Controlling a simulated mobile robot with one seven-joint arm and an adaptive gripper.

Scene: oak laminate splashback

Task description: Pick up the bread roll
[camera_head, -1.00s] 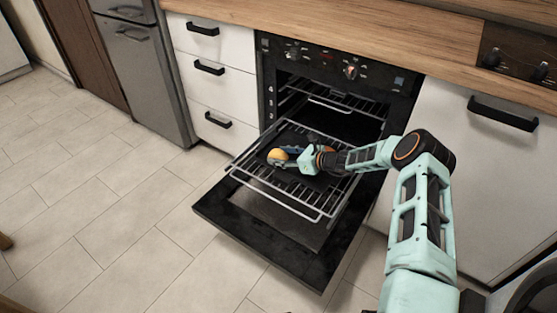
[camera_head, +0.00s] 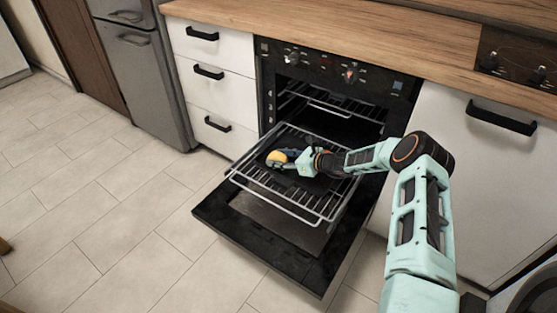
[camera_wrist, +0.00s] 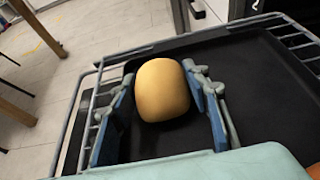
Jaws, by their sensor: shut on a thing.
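The bread roll (camera_head: 276,158) is a rounded golden-orange piece over the dark tray on the pulled-out oven rack. My gripper (camera_head: 284,156) is at the roll, reaching in from the right. In the wrist view the bread roll (camera_wrist: 162,89) sits between the two fingers of my gripper (camera_wrist: 162,92), which are shut on its sides. The dark tray (camera_wrist: 270,95) lies behind and below the roll. I cannot tell whether the roll is clear of the tray.
The oven door (camera_head: 250,237) is folded down open under the wire rack (camera_head: 318,207). White drawers (camera_head: 208,75) stand left of the oven and a white cabinet (camera_head: 462,170) right of it. The wooden counter (camera_head: 400,40) runs above. The tiled floor (camera_head: 110,220) at left is clear.

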